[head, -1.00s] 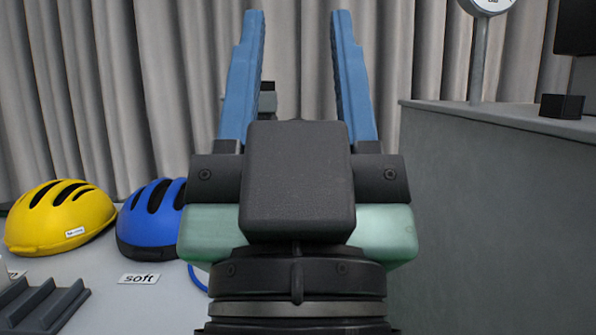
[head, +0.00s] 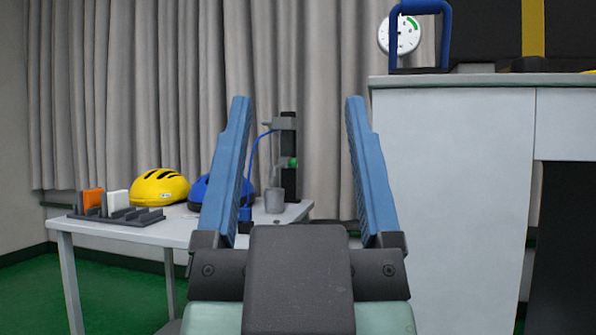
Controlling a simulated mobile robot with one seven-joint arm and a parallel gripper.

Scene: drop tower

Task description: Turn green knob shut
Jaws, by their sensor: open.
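The green knob (head: 293,162) is small and sits on a dark upright stand (head: 288,178) at the back right of the white table. A blue hose (head: 256,150) curves from the stand down to the left. In the head view the knob shows between the two blue fingers of my gripper (head: 298,100), well beyond them. My gripper is open and empty, its fingers spread and pointing up and forward. A grey cup (head: 274,200) stands at the foot of the stand.
A yellow helmet (head: 159,187), a partly hidden blue helmet (head: 200,193) and a grey rack (head: 115,215) with orange and white blocks are on the white table (head: 140,233). A tall grey cabinet (head: 450,190) stands close on the right, with a round gauge (head: 400,38) above it.

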